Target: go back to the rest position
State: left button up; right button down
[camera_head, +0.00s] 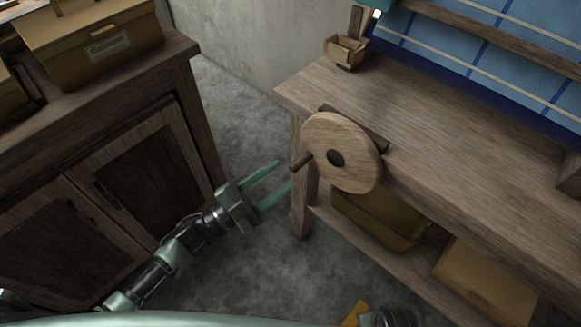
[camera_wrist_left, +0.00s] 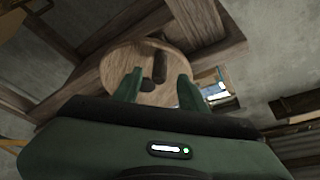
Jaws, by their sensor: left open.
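My left gripper (camera_head: 272,183) is open in the head view, with its two green fingers apart and nothing between them. Its fingertips point at the round wooden wheel (camera_head: 343,165) with a dark hub, mounted on the side of the loom frame (camera_head: 440,110). The wheel's short handle peg (camera_head: 301,161) sticks out a little to the right of the fingertips. In the left wrist view the wheel (camera_wrist_left: 119,68) lies beyond the two fingers (camera_wrist_left: 158,88), with its dark pegs between them. My right gripper cannot be made out; a dark part of my body shows at the bottom edge.
A wooden cabinet (camera_head: 105,130) stands at the left with a labelled box (camera_head: 85,45) on top. A small wooden tray (camera_head: 346,50) sits on the loom's corner beside blue cloth (camera_head: 480,50). Boxes (camera_head: 485,290) lie on the lower shelf. Grey floor (camera_head: 240,105) is clear between cabinet and loom.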

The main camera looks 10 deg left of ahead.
pick_arm(q)
jog(key=shift+s+a+f, duration=0.2)
jog(key=shift+s+a, duration=0.25)
jog(key=shift+a, duration=0.1)
pick_arm(e)
jog(key=shift+s, duration=0.2)
jog(key=shift+s, duration=0.2)
